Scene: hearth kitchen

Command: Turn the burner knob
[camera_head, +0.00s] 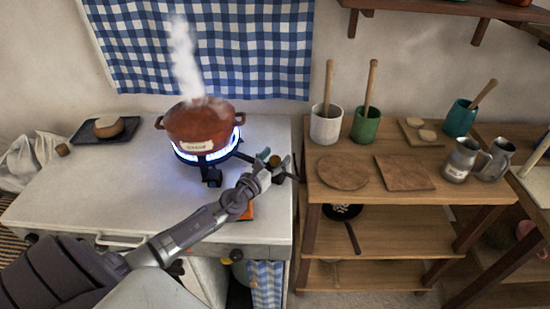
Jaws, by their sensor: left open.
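A reddish-brown pot (199,129) with a pale label sits on a dark burner (232,148). Blue flames ring the burner under the pot, and steam rises from it. A black block-like part (212,177) sticks out at the burner's front; I cannot tell if it is the knob. My left gripper (276,163) is open, to the right of the burner above the counter's right edge. A small brownish round piece shows by its fingers; I cannot tell if it is the knob or whether the fingers touch it. My right gripper is not in view.
The white counter (100,185) is mostly clear on the left, with a dark tray (86,134) at the back. An orange item (248,211) lies partly behind my left arm. A wooden shelf unit (370,204) with cups, boards and metal jugs stands close on the right.

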